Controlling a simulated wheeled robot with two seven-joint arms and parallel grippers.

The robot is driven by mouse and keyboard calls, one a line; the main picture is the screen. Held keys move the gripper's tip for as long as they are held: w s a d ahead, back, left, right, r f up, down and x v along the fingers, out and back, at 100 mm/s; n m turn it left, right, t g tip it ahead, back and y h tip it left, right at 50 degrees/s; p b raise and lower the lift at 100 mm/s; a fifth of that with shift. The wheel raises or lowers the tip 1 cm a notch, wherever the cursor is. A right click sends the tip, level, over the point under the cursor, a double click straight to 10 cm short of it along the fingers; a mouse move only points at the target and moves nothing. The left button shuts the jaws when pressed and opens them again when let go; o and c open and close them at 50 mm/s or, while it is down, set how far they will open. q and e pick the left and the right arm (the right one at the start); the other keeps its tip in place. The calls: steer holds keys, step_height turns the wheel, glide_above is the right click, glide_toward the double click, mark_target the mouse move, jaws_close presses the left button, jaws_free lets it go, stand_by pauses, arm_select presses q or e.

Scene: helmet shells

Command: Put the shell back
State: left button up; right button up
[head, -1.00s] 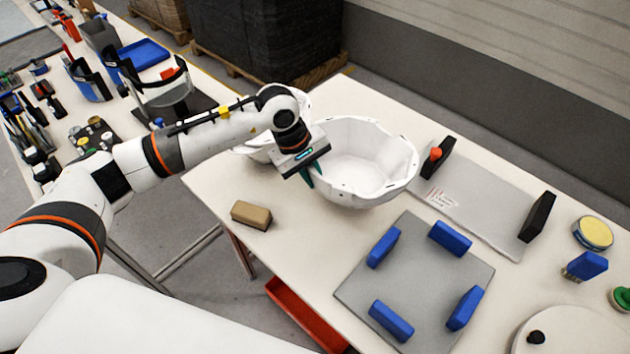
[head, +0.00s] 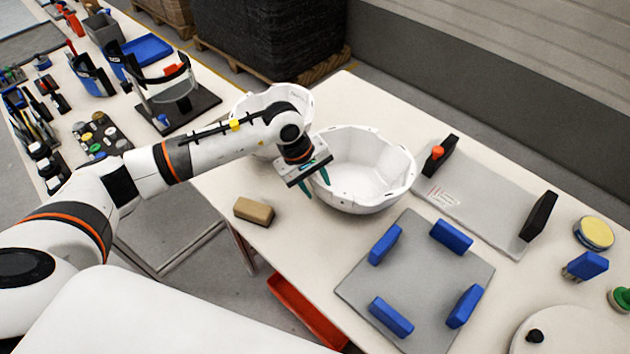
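My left gripper (head: 316,190) is at the near left rim of the front shell. Its two green fingers are spread, one outside the shell and one over its rim; I cannot tell whether they touch it. A grey plate (head: 415,275) with several blue blocks lies in front of the shell. My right gripper is not in view.
A tan block (head: 254,211) lies left of the front shell. A grey board with black end stops (head: 480,208) lies to the right. A yellow-topped tin (head: 594,233) and a blue brush (head: 585,266) are at the far right. A red bin (head: 305,312) is below the table edge.

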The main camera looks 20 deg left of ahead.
arm_select(q)
steer(key=shift+r, duration=0.2)
steer(key=b+v, duration=0.3)
steer(key=v, duration=0.9)
steer(key=shift+d+f, duration=0.1)
